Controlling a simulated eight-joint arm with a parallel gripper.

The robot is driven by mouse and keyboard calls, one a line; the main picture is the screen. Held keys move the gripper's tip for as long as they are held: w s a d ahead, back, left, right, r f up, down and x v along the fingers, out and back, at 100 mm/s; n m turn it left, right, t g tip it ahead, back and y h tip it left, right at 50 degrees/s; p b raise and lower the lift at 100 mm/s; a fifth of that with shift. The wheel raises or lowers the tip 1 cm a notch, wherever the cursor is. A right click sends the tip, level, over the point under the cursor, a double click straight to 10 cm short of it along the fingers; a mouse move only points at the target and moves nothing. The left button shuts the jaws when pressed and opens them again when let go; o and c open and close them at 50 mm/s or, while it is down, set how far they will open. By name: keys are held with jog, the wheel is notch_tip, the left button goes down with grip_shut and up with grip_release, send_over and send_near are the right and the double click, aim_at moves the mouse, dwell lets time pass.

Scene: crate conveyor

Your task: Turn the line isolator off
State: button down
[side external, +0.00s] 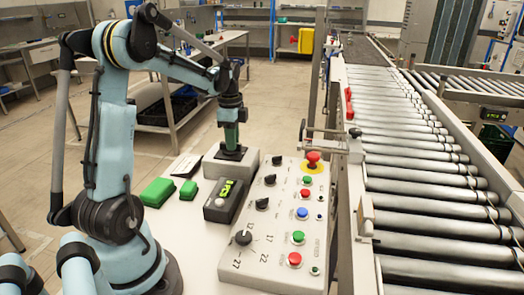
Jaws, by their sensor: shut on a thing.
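My gripper (231,122) points straight down over a small grey box (240,170) at the far side of the white table. It is shut on a green upright handle (231,137) that stands on a dark base on top of this box. The fingers cover the upper part of the handle, so its exact setting cannot be read. I cannot read a label that says which part is the line isolator. A yellow box with a red knob (304,40) is also in view, far off in the background.
A sloped control panel (270,225) with knobs, coloured buttons and a red emergency stop (313,159) stands right of the grey box. A dark device with a green display (226,198) is in front of it. Green blocks (158,191) lie left. The roller conveyor (430,200) runs along the right.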

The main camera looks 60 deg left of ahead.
jog(key=n, duration=0.4)
jog(key=shift+w+a, duration=0.1)
jog(key=n, duration=0.4)
jog(key=shift+a+n, duration=0.15)
jog(key=shift+n, duration=0.15)
jog(key=n, duration=0.4)
jog(key=shift+a+n, duration=0.1)
jog(key=shift+n, duration=0.2)
jog(key=n, duration=0.4)
jog(key=shift+a, duration=0.1)
jog(key=shift+n, duration=0.3)
jog(key=c, duration=1)
grip_release()
